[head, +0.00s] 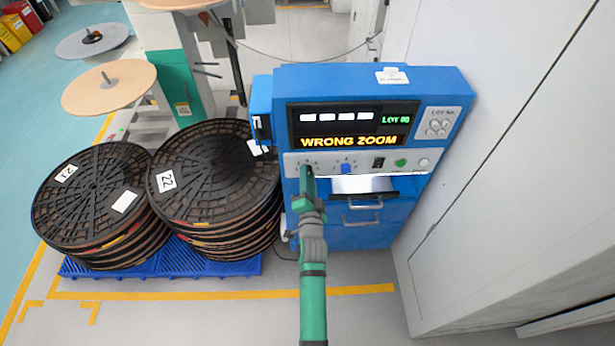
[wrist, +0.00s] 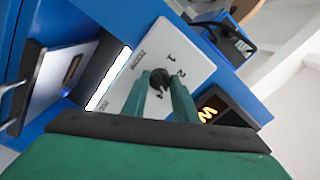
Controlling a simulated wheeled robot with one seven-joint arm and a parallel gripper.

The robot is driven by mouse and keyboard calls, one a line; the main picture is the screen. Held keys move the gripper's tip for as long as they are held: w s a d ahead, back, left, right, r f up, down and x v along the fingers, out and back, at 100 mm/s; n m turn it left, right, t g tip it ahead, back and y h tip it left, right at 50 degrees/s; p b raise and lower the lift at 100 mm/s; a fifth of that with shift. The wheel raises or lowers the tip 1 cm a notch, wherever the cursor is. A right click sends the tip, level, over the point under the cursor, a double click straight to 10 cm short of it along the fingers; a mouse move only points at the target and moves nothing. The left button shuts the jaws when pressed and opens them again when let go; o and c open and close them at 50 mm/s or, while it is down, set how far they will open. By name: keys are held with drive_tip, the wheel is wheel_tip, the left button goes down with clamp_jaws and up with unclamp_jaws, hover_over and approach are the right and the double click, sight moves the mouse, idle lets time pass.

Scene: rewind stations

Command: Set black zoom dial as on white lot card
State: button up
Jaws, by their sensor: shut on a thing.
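The black zoom dial (wrist: 158,83) sits on the white control panel of the blue machine. In the wrist view, "ZOOM", "1" and "2" are printed around it; its pointer direction is hard to tell. My gripper (wrist: 160,88) is shut on the dial, one green finger on each side. In the head view, my gripper (head: 307,172) covers most of the dial at the panel's left end. The display (head: 350,124) reads "WRONG ZOOM" and a green lot text. A small white card (head: 392,76) lies on the machine's top; its writing is too small to read.
A blue dial (head: 348,168), a black switch (head: 379,163) and a green button (head: 400,162) are right of my gripper. Stacked black reels (head: 212,165) stand on a blue pallet (head: 220,265) at left. A white cabinet wall (head: 510,130) stands close at right.

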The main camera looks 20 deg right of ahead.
drive_tip(key=n, duration=2.4)
drive_tip(key=shift+a+n, duration=0.15)
drive_tip(key=shift+n, duration=0.15)
idle(0.3)
drive_tip(key=o, duration=1.1)
drive_tip(key=shift+c, duration=0.2)
drive_tip(key=shift+s, duration=0.1)
